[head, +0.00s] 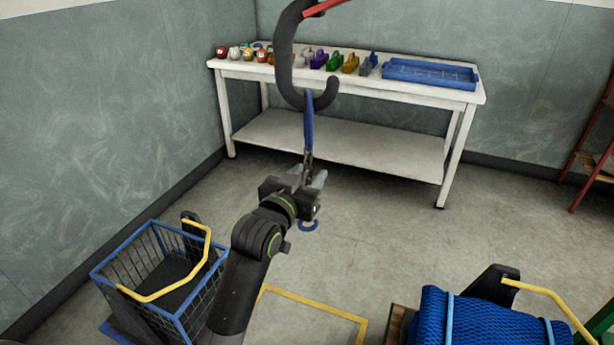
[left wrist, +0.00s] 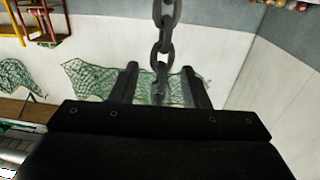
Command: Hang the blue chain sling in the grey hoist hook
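The large grey hoist hook (head: 284,60) hangs in the upper middle of the head view, its tip curving up to the right. The blue chain sling (head: 309,128) hangs down from the hook's bowl, its blue top link crossing in front of the bowl. The far side of that contact is hidden. Its dark chain runs down to my left gripper (head: 309,180), and a blue ring (head: 308,226) shows below. In the left wrist view the chain (left wrist: 164,47) passes between my spread fingers (left wrist: 161,88), with gaps on both sides. My right gripper is out of view.
A white table (head: 450,94) with small coloured items and a blue tray (head: 430,73) stands behind. A blue wire basket cart (head: 150,290) is at lower left, a blue net bundle (head: 480,320) at lower right.

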